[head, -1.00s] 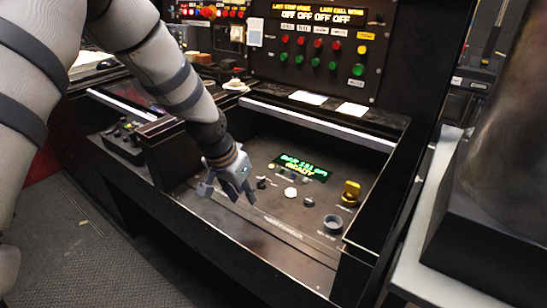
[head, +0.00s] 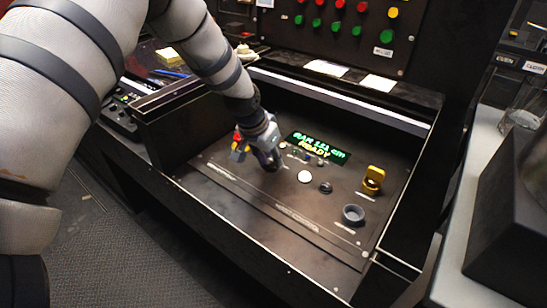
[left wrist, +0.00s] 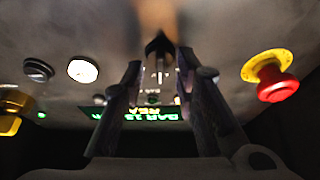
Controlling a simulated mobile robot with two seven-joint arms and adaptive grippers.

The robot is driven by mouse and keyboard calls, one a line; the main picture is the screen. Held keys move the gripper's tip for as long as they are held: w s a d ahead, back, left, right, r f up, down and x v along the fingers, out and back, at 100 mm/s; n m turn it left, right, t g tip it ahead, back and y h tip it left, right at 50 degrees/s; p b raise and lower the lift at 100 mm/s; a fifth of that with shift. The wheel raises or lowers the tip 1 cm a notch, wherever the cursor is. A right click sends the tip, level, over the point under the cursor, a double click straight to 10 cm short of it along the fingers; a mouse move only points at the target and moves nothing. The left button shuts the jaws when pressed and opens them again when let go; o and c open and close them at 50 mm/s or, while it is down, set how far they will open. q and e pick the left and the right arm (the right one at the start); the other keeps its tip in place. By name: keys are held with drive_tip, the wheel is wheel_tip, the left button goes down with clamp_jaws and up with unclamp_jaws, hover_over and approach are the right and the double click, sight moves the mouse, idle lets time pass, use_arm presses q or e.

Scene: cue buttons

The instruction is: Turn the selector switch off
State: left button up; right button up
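My left gripper (head: 268,165) is low over the sloping control panel, left of the white button (head: 304,177). In the left wrist view its two fingers (left wrist: 160,62) stand apart, one on each side of a dark pointed knob (left wrist: 158,44), which looks like the selector switch. I cannot tell whether the fingers touch it. In the head view the gripper hides this knob. The switch's setting cannot be read. My right gripper is not in view.
A red and yellow stop button (left wrist: 272,78) sits close beside the gripper. A lit display (head: 318,147) reads READY.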

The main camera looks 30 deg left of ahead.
use_arm(q)
drive_tip(key=shift+w, duration=0.15)
clamp_jaws()
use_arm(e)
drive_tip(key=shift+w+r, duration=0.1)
use_arm(q)
drive_tip(key=shift+d+n+y+p, duration=0.1)
drive_tip(key=shift+n+y+p, duration=0.35)
drive_tip(key=shift+n, duration=0.65)
drive_tip(key=shift+n+y, duration=0.35)
drive_tip(key=shift+n, duration=0.55)
drive_tip(key=shift+f+n+y, duration=0.15)
drive_tip(key=shift+n+y, duration=0.25)
drive_tip(key=shift+n, duration=0.7)
drive_tip(key=shift+d+n+g+y+b, duration=0.1)
drive_tip(key=shift+n+g+y+b, duration=0.3)
drive_tip(key=shift+n, duration=1)
